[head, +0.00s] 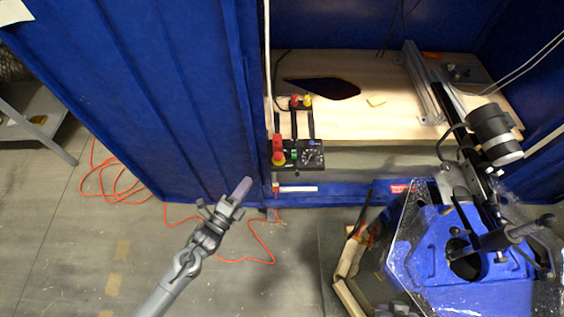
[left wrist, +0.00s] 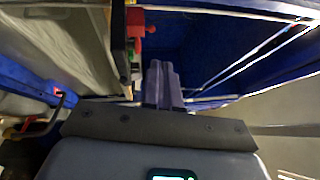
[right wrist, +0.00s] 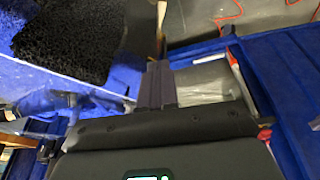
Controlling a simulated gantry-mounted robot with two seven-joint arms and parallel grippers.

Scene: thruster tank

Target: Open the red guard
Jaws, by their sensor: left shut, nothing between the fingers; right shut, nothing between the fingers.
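A small black control box (head: 302,156) is mounted at the front edge of the wooden bench. A red part that looks like the guard (head: 278,156) sits at its left end, with green and dark controls beside it. I cannot tell from its shape whether it is up or down. My left gripper (head: 242,187) is shut and empty, below and left of the box and apart from it. In the left wrist view its fingers (left wrist: 162,84) are together, with a red part (left wrist: 137,22) beyond them. My right gripper (right wrist: 157,84) is shut and empty in the right wrist view.
Blue curtain walls (head: 150,100) enclose the wooden bench (head: 345,110). A blue machine (head: 440,255) with a clear cover stands at the lower right. A red-orange cable (head: 112,190) lies on the floor. The floor around my left gripper is otherwise open.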

